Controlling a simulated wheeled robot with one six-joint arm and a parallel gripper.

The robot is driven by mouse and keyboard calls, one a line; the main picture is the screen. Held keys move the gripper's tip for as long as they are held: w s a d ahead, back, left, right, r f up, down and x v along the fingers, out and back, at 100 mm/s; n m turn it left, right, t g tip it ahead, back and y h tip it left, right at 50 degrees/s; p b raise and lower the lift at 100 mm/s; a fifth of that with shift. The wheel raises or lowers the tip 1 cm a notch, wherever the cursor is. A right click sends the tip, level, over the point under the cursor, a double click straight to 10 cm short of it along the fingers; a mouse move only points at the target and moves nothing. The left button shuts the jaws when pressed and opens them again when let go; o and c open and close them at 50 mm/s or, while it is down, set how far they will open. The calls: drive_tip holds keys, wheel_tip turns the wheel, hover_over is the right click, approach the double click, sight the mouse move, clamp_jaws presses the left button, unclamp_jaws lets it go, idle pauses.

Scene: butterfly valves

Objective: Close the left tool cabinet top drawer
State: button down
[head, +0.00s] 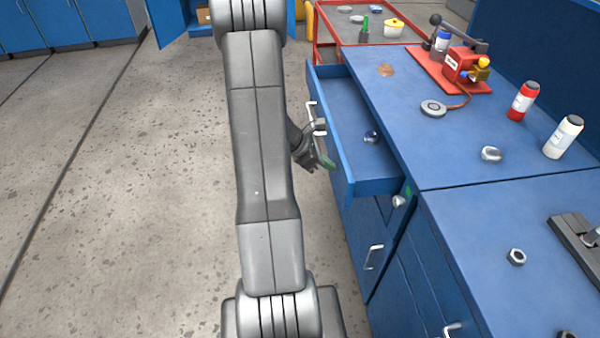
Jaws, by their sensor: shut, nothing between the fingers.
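The left tool cabinet's top drawer (358,118) is pulled out, blue, with a small dark round object (371,137) inside it. Its front panel (338,140) faces left and carries a pale bar handle (312,110). My gripper (326,161) is just left of the drawer front, near the lower end of the handle. It is shut and empty, with a greenish fingertip toward the panel. Whether it touches the panel or handle I cannot tell. My arm hides part of the gripper's wrist and the floor behind.
The blue cabinet top (405,110) holds a red pump-like device (462,68), a red bottle (522,101), a white bottle (563,137) and metal rings. A second cabinet (480,210) adjoins in front. A red cart (350,22) stands beyond. The floor (120,170) left is clear.

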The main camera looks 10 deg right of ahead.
sight(343, 152)
drive_tip(key=d+b, duration=0.3)
drive_tip(key=d, duration=1.2)
drive_tip(key=shift+d+r, duration=0.2)
drive_tip(key=shift+w, duration=0.1)
drive_tip(key=shift+a, duration=0.35)
drive_tip(key=a, duration=0.3)
drive_tip(key=shift+a, duration=0.1)
drive_tip(key=v, duration=0.6)
drive_tip(key=p+v, duration=0.1)
drive_tip(key=v, duration=0.3)
drive_tip(key=shift+a, duration=0.3)
drive_tip(key=shift+d+f, duration=0.1)
drive_tip(key=shift+f, duration=0.15)
